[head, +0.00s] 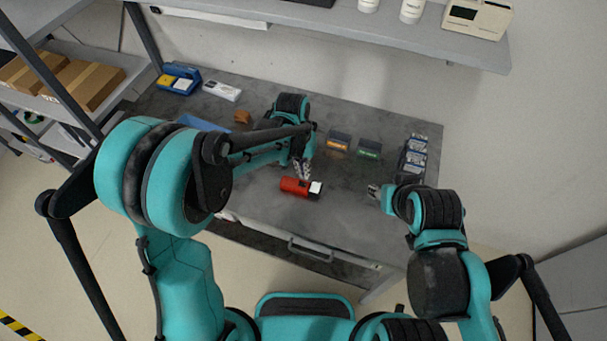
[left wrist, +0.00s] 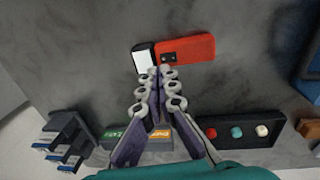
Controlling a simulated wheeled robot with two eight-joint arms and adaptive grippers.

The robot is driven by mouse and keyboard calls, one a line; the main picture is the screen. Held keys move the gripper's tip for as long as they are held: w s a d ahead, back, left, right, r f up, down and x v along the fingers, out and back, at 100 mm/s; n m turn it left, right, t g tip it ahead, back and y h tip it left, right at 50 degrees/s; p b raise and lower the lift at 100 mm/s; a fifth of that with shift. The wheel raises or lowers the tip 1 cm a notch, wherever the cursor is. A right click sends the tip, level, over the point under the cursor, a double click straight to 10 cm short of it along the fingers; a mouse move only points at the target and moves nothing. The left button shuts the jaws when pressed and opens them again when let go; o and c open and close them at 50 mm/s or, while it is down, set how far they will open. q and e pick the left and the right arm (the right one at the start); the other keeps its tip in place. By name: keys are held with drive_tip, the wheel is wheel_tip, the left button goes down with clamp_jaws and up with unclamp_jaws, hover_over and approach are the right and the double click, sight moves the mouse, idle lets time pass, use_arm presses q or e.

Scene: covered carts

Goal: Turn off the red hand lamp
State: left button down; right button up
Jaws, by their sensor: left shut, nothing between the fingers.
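The red hand lamp (head: 294,186) lies on the grey worktop near its front edge. Its white end (head: 316,188) points right in the head view. In the left wrist view the lamp (left wrist: 190,49) shows a dark patch on its red body and its white end (left wrist: 144,59) at left; whether it is lit I cannot tell. My left gripper (head: 303,174) is shut and empty, pointing down just behind the lamp. Its fingertips (left wrist: 157,76) appear beside the lamp's white end; contact is unclear. My right gripper (head: 374,191) is right of the lamp, its opening unclear.
An orange-labelled box (head: 338,143) and a green-labelled box (head: 369,149) stand behind the lamp. A dark rack (head: 411,160) stands at the right edge. A shelf (head: 440,42) overhangs the back.

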use_arm(q)
wheel_tip(320, 180, up, 9)
drive_tip(key=d+p, duration=0.1)
drive_tip(key=shift+f, duration=0.15)
drive_tip(key=shift+s, duration=0.1)
idle(0.3)
drive_tip(key=s+a+f+n+t+b, duration=0.1)
drive_tip(key=s+a+f+t+b, duration=0.1)
drive_tip(key=s+a+b, duration=0.3)
drive_tip(key=s+a+f+n+t+y+b, duration=0.1)
drive_tip(key=s+a+t+b, duration=0.3)
drive_tip(key=s+a, duration=0.4)
drive_tip(key=a+f+n+t, duration=0.1)
drive_tip(key=a, duration=0.3)
drive_tip(key=shift+a+t+b, duration=0.25)
drive_tip(key=shift+t+b, duration=0.05)
drive_tip(key=shift+b, duration=0.1)
